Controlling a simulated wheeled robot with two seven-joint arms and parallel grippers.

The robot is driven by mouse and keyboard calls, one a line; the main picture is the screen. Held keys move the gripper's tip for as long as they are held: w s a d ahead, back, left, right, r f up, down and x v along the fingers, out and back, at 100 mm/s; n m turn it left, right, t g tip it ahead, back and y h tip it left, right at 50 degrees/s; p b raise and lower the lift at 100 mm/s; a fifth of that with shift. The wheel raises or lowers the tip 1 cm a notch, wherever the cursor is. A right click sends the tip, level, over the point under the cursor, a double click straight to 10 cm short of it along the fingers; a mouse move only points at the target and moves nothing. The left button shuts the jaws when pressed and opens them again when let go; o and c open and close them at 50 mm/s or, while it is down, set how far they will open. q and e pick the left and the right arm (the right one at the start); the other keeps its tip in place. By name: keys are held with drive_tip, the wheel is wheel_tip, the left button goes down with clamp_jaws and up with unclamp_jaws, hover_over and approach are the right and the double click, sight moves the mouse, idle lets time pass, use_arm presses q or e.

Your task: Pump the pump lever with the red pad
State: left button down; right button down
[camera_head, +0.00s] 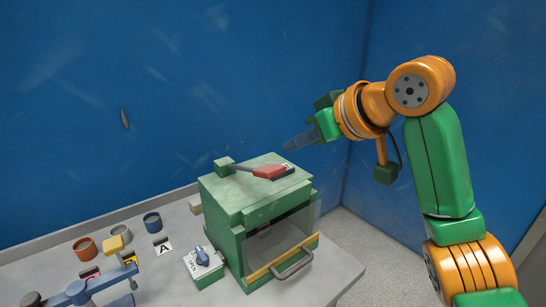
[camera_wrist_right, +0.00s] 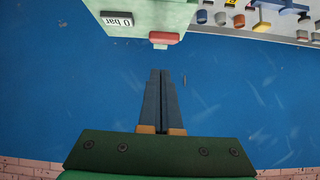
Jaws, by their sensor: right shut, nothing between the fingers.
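The pump lever (camera_head: 245,168) lies across the top of a green box-shaped press (camera_head: 238,203). The red pad (camera_head: 272,173) is at the lever's right end, low over the press top. The pad also shows in the right wrist view (camera_wrist_right: 165,38), just beyond my fingertips. My right gripper (camera_head: 290,146) is shut and empty. It is up behind and slightly right of the pad, apart from it. In the right wrist view its two dark fingers (camera_wrist_right: 161,74) lie together. My left gripper is not in view.
A "0 bar" display (camera_wrist_right: 116,20) sits on the press top. The press front has a clear window and a grey handle (camera_head: 293,262). A switch box (camera_head: 203,266) stands left of it. Cups (camera_head: 152,222) and a blue jointed fixture (camera_head: 78,292) stand farther left. Blue walls close the back.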

drive_tip(key=r, duration=0.2)
drive_tip(key=s+r, duration=0.1)
drive_tip(key=r, duration=0.1)
drive_tip(key=shift+s, duration=0.15)
drive_tip(key=p, duration=0.5)
hover_over(273, 169)
drive_tip(key=w, duration=0.1)
drive_tip(key=f, duration=0.5)
drive_tip(key=shift+w+a, duration=0.1)
drive_tip(key=shift+a, duration=0.3)
drive_tip(key=f, duration=0.3)
drive_tip(key=shift+s+d+f, duration=0.3)
drive_tip(key=shift+f, duration=0.1)
drive_tip(key=shift+s+d+f, duration=0.2)
drive_tip(key=shift+f, duration=0.1)
drive_tip(key=shift+a, duration=0.1)
